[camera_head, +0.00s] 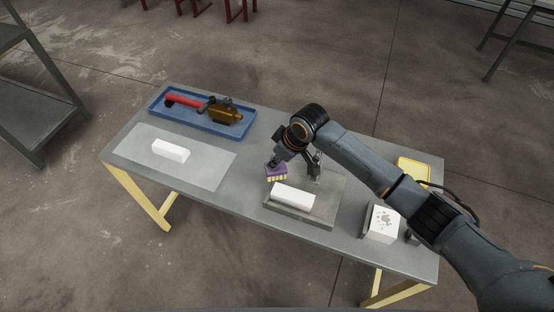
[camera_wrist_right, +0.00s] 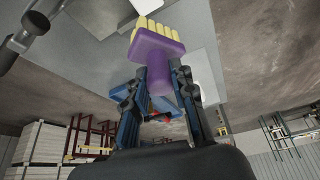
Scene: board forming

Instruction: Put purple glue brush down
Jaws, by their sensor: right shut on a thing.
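The purple glue brush (camera_head: 276,171) has a purple head and handle with pale yellow bristles. My right gripper (camera_head: 279,160) is shut on its handle, above the table near the back left corner of the grey press base. In the right wrist view, the brush (camera_wrist_right: 157,50) stands between the two fingers of the gripper (camera_wrist_right: 160,85), bristles away from the palm. In the head view the bristles point down, close to the white block (camera_head: 293,196) on the base. I cannot tell whether they touch anything. My left gripper is not in view.
The grey table (camera_head: 225,205) holds a blue tray (camera_head: 160,110) with red and brass tools, and a light mat (camera_head: 205,170) with a white block (camera_head: 170,150). A white box (camera_head: 381,223) and yellow item (camera_head: 414,169) are at the right. Bare table lies between mat and base.

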